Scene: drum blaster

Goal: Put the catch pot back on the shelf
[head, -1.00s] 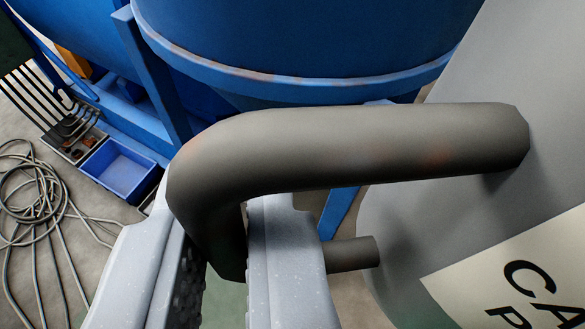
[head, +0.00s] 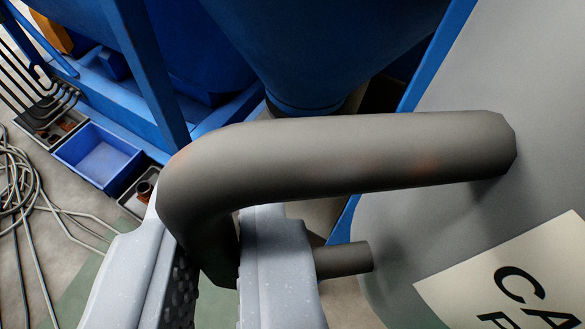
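The catch pot (head: 420,220) is a large grey vessel filling the right side, with a cream label whose lettering starts "CA" (head: 515,285). Its thick dark grey bent handle (head: 340,155) runs left from the pot and turns down between my fingers. My gripper (head: 215,265) has its two pale grey fingers on either side of the handle's lower leg, shut on it. A short stub (head: 345,260) of the handle shows right of the right finger. The pot's base and the shelf cannot be made out.
A blue machine with a cone-shaped hopper (head: 320,50) and a blue upright post (head: 150,70) stands ahead. A blue tray (head: 98,158) sits among grey bins on the left. Coiled cable (head: 18,190) lies on the floor, partly over bare concrete and green paint.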

